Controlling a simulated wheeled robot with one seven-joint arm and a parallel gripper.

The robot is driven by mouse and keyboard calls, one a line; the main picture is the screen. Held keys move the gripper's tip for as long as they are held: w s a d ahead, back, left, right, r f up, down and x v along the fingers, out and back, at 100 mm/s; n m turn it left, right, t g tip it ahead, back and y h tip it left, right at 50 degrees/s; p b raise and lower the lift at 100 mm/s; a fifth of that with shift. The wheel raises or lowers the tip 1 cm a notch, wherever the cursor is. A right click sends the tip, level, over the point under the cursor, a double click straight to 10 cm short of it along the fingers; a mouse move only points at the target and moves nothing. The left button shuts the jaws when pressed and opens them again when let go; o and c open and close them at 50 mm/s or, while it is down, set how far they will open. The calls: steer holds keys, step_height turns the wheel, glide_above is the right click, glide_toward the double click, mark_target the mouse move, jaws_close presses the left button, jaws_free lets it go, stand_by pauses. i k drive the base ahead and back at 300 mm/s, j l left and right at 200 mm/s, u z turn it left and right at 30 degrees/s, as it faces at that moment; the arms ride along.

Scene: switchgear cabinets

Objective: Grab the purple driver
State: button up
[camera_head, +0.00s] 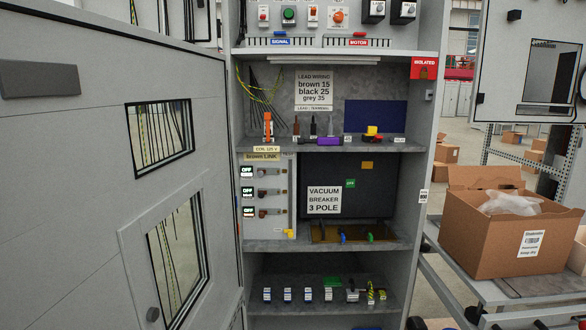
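The purple driver (357,140) lies on the upper shelf (420,146) of the open cabinet, in front of the blue panel. It looks small and lies flat, just below and left of a yellow and red piece (373,131). Its tip is too small to make out. My gripper is not in view, and nothing is seen touching the driver.
A grey cabinet door (75,200) stands open at left. An orange tool (268,127) and several lead terminals share the shelf. The vacuum breaker bay (345,180) is below. A cardboard box (505,225) sits on a metal cart (500,292) at right.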

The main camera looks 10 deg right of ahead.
mark_target(320, 140)
steer(key=i+j+z, duration=0.45)
steer(key=i+j, duration=0.25)
